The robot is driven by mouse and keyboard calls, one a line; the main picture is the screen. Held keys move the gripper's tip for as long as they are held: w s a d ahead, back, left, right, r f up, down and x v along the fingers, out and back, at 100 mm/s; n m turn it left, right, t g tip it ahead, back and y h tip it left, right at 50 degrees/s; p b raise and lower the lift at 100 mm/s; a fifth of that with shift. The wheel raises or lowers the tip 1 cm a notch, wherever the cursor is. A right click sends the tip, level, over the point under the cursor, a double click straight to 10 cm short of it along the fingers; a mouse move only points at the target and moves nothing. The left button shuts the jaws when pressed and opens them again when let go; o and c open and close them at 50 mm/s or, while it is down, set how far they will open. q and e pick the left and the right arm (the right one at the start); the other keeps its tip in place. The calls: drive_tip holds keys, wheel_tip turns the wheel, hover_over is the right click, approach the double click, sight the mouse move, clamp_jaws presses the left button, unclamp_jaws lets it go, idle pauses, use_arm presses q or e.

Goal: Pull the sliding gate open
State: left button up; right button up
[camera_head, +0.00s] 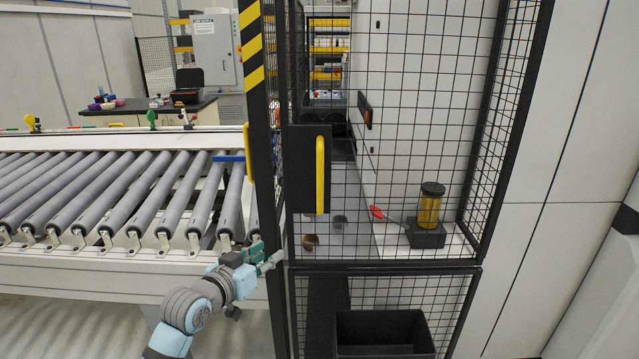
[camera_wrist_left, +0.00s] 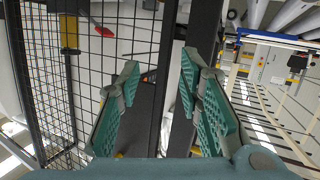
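The sliding gate is a black wire-mesh panel (camera_head: 415,110) in a black frame. A yellow upright handle (camera_head: 320,175) sits on a black plate (camera_head: 303,170) at the gate's left edge. To the left stands a black post (camera_head: 255,75) with yellow stripes and another yellow bar (camera_head: 248,152). My left gripper (camera_head: 272,257) is low by the post, below and left of the handle. In the left wrist view my left gripper (camera_wrist_left: 160,75) is open, with dark uprights behind and between its green-padded fingers. Whether it touches them cannot be told. My right gripper is not in view.
A roller conveyor (camera_head: 110,200) fills the left side. Behind the mesh are a yellow cylinder on a black base (camera_head: 428,235) and a red-handled tool (camera_head: 376,212). A black bin (camera_head: 385,333) sits low behind the lower mesh. A pale wall (camera_head: 560,180) stands on the right.

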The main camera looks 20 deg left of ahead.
sight(318, 174)
use_arm(q)
drive_tip(key=s+d+r+m+t+h, duration=0.1)
drive_tip(key=s+d+r+m+h, duration=0.15)
drive_tip(key=r, duration=0.65)
drive_tip(key=s+d+r+m+t+h, duration=0.1)
drive_tip(key=s+d+r, duration=0.15)
drive_tip(key=r, duration=0.55)
drive_tip(key=p+x, duration=0.1)
drive_tip(key=x, duration=1.3)
drive_tip(key=shift+w+d, duration=0.15)
drive_tip(key=shift+w, duration=0.35)
clamp_jaws()
